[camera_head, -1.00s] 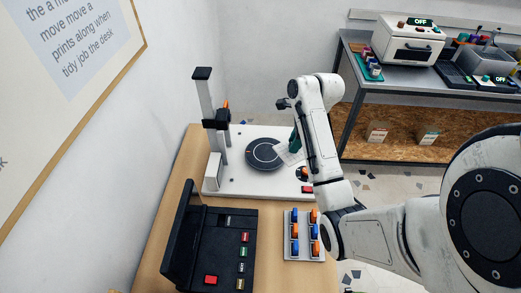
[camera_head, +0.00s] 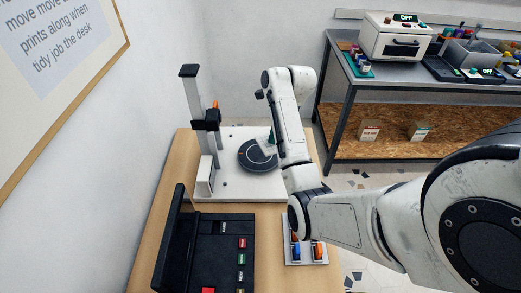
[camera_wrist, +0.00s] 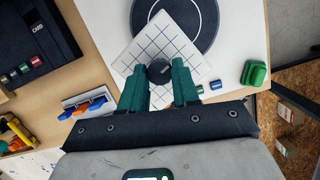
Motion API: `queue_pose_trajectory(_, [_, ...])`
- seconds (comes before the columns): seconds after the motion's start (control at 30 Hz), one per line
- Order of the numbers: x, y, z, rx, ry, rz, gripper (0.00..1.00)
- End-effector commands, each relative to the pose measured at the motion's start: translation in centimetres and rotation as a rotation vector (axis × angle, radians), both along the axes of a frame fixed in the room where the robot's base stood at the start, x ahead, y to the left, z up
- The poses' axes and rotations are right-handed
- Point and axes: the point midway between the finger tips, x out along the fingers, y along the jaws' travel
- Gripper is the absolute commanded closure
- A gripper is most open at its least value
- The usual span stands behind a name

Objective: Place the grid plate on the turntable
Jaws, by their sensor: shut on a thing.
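The grid plate (camera_wrist: 160,48) is a white square with dark grid lines and a round dark knob (camera_wrist: 159,71). My gripper (camera_wrist: 160,84) is shut on the knob, its green fingers on either side. In the wrist view the plate overlaps the near left part of the turntable (camera_wrist: 205,20); I cannot tell whether they touch. The turntable, a dark disc with pale rings, also shows in the head view (camera_head: 250,158) on a white base. There my arm hides most of the plate and the gripper.
A black button panel (camera_head: 225,245) and a tray of blue and orange pieces (camera_head: 305,252) lie nearer. A green block (camera_wrist: 254,74) sits beside the plate. A bench with a white oven (camera_head: 398,38) is behind.

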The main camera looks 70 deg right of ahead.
Motion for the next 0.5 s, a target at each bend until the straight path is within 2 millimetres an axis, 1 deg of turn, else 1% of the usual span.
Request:
queue_pose_trajectory(0.03, [1.0,-0.3,-0.1,0.003,0.003,0.001,1.00])
queue_pose_trajectory(0.07, [1.5,-0.5,-0.6,0.003,0.004,0.001,1.00])
queue_pose_trajectory(0.1, [2.0,-0.6,-1.5,0.004,0.004,0.000,1.00])
queue_pose_trajectory(0.2, [3.3,-1.1,-3.2,0.003,0.004,0.000,1.00])
queue_pose_trajectory(0.3, [4.4,-1.4,-4.5,0.003,0.003,-0.001,1.00])
queue_pose_trajectory(0.5, [5.3,-1.7,-5.7,0.001,0.001,-0.001,1.00])
